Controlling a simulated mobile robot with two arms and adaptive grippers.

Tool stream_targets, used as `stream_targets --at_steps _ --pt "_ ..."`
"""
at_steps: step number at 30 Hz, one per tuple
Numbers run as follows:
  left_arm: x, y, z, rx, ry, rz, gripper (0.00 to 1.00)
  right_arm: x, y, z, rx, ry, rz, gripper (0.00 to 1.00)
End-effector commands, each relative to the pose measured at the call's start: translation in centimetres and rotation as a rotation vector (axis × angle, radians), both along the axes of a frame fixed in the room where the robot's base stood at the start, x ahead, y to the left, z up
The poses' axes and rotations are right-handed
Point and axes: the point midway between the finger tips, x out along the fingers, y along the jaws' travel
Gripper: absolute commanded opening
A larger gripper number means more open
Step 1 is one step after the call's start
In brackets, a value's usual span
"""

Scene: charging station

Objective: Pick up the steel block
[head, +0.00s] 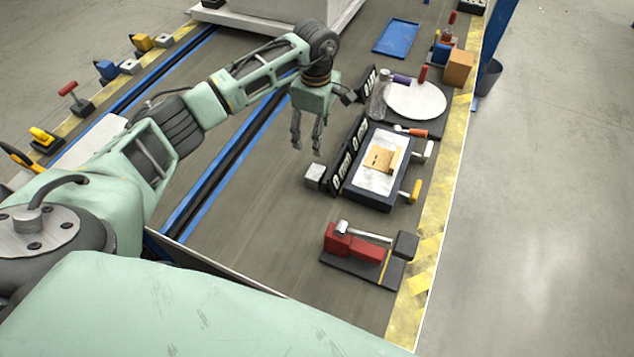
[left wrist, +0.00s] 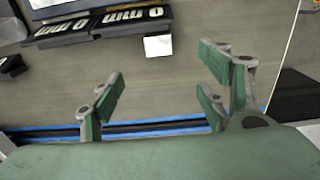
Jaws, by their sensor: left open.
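The steel block (head: 315,176) is a small light grey cube standing on the grey floor of the station, beside the black panels with white markings. It also shows in the left wrist view as a bright pale block (left wrist: 158,45), beyond the fingers. My left gripper (head: 307,148) points down, open and empty, above and slightly behind the block in the head view. In the left wrist view its green-padded fingers (left wrist: 165,85) are spread apart, with bare floor between them. The gripper does not touch the block. My right gripper is not seen in either view.
Black marked panels (head: 349,155) stand right next to the block. A framed tray (head: 376,197) with a tan piece and a red vise-like tool (head: 352,244) lie nearby. A white disc (head: 416,99) is farther back. The floor left of the block is clear up to blue rails (head: 215,165).

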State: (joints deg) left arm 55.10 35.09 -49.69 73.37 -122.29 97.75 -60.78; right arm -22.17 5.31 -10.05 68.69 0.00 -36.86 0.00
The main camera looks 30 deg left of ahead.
Motion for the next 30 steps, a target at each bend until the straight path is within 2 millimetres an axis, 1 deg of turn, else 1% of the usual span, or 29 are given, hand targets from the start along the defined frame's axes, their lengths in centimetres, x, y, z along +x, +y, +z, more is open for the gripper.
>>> stream_targets --at_steps 1,6,9,13,17,20,26,30 --pt "0.0 0.0 -2.4 0.0 0.001 0.0 0.69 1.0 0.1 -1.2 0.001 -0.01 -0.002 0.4" --pt "0.0 0.0 -6.9 -0.001 0.0 0.0 0.69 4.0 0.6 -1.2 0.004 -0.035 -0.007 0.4" --pt "0.0 0.0 -8.6 -0.001 -0.001 0.0 0.69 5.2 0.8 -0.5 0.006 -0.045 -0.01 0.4" --pt "0.0 0.0 -9.7 -0.001 -0.001 0.0 0.69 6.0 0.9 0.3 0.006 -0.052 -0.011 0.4" --pt "0.0 -0.1 -10.4 -0.002 0.0 0.0 0.69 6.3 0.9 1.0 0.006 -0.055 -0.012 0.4" --pt "0.0 0.0 -11.4 -0.002 0.002 0.0 0.69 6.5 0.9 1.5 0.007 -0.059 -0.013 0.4" --pt "0.1 0.0 -13.8 -0.003 0.003 0.001 0.69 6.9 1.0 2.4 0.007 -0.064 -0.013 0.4" --pt "0.3 0.3 -16.0 -0.003 0.003 0.0 0.69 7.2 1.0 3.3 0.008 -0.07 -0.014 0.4"
